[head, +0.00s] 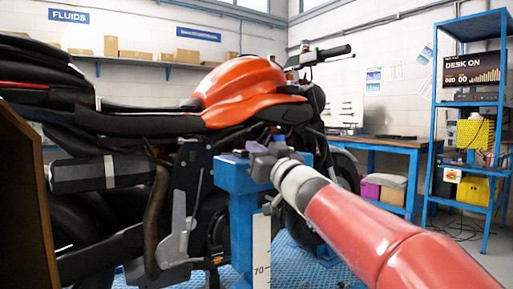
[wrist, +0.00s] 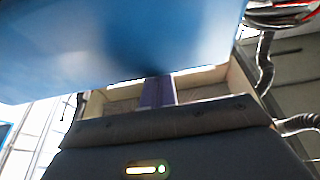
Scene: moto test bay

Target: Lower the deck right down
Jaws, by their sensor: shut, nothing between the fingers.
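The deck (head: 300,265) shows in the head view as a blue patterned plate low down, under an orange and black motorcycle (head: 240,85). A blue post (head: 242,205) stands in front of the bike, with a white scale strip (head: 261,250) marked 70 on its side. My gripper (head: 258,152) is shut and empty at the top of the post; whether it touches is unclear. A small purple piece (head: 232,157) shows beside it. In the wrist view a blurred blue surface (wrist: 120,40) fills the top, with a purple upright piece (wrist: 157,92) below it.
A brown panel (head: 22,200) stands close at the left edge. A blue workbench (head: 385,145) and a blue shelf rack (head: 470,105) stand at the right. A wall shelf with boxes (head: 130,55) is behind. Floor at the right is clear.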

